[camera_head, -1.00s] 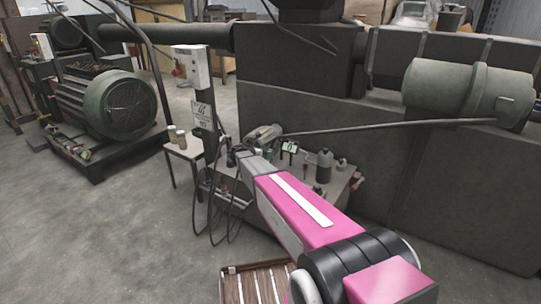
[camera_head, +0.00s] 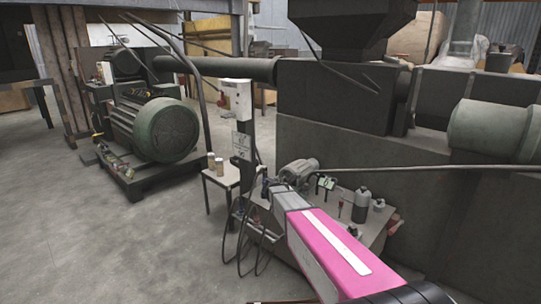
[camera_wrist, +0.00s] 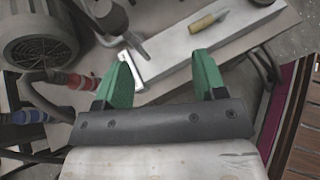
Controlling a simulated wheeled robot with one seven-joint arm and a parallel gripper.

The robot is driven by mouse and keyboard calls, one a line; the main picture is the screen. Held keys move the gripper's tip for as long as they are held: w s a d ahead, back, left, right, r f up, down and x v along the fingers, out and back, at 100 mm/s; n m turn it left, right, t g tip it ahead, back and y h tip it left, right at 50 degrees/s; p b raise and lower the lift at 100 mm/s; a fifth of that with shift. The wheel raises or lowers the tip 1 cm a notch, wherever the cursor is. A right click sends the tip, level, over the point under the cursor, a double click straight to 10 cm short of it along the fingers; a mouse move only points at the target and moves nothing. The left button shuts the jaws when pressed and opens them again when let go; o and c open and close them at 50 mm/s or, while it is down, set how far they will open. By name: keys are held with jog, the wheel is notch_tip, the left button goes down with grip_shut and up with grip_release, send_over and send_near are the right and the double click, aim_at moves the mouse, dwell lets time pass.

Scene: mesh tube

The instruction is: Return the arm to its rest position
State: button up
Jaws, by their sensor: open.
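My pink arm (camera_head: 325,250) reaches forward from the bottom right in the head view, over the near side of a small worktable. Its far end is at the table's near left, and my fingers are too small to make out there. In the wrist view my gripper (camera_wrist: 162,85) shows two green fingers spread apart with nothing between them. Below and beyond the fingers are a long grey box (camera_wrist: 180,55) and a yellow-handled tool (camera_wrist: 208,20) lying on top of it.
The worktable (camera_head: 375,232) carries a dark bottle (camera_head: 361,204) and a grey motor (camera_head: 298,172). A post with a white box (camera_head: 236,98) and hanging cables stands left of my arm. A large green motor (camera_head: 165,130) is further left. Open floor (camera_head: 60,220) lies at the left.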

jog(key=s+f+m+g+y, duration=0.1)
jog(key=s+m+y, duration=0.4)
jog(key=s+m, duration=0.6)
jog(key=s+f+m+g+y, duration=0.2)
jog(key=s+m+g+y, duration=0.2)
jog(key=s+m, duration=0.7)
jog(key=s+y, duration=0.1)
jog(key=s, duration=0.6)
jog(key=shift+s+a+f+y, duration=0.15)
jog(key=shift+s+f+y, duration=0.15)
jog(key=shift+y, duration=0.1)
jog(key=shift+o, duration=0.3)
